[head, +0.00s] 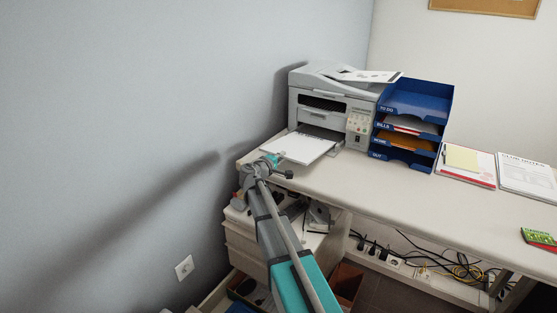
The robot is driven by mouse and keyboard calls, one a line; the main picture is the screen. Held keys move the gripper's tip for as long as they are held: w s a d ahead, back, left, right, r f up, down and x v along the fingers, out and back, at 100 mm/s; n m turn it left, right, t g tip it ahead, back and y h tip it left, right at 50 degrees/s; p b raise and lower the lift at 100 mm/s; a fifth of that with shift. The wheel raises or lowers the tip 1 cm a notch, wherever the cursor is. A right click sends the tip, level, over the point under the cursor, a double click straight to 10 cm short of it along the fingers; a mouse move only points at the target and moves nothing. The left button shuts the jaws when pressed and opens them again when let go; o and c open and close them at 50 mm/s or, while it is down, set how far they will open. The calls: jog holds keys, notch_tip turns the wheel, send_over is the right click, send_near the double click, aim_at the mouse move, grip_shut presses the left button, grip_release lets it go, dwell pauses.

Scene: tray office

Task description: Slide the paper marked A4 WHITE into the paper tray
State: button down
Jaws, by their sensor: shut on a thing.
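A grey printer (330,105) stands at the back left of the desk. White paper (303,147) lies flat in front of it, its far end at the printer's low front tray (324,132). How far the paper reaches into the tray is hard to tell, and no A4 WHITE marking is legible. My gripper (275,159) is at the paper's near left edge, shut on it. The fingertips are small in this view and partly hidden by my arm.
A blue stacked letter tray (413,113) stands right of the printer. Papers (466,163) and a clipboard-like sheet (526,177) lie farther right. The desk front (400,195) is clear. Cables (440,270) hang below, and a wall is close on the left.

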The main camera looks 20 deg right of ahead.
aim_at(297, 147)
jog(key=shift+r+b+x, duration=0.15)
jog(key=shift+r+x, duration=0.05)
jog(key=shift+x, duration=2.8)
jog(key=shift+r+b+x, duration=0.15)
jog(key=shift+x, duration=2.85)
jog(key=c, duration=0.6)
grip_release()
jog(key=shift+c, duration=0.2)
jog(key=shift+r+g+y+p, duration=0.1)
jog(key=shift+g+y+p, duration=0.35)
jog(key=shift+p, duration=0.65)
jog(key=shift+g+y+p, duration=0.95)
jog(key=shift+y+p, duration=0.4)
jog(key=shift+p, duration=1.1)
jog(key=shift+s+a, duration=0.8)
jog(key=shift+a, duration=0.25)
jog(key=shift+s+a, duration=0.8)
jog(key=shift+a, duration=0.3)
jog(key=shift+s+a, duration=0.8)
jog(key=shift+a, duration=0.25)
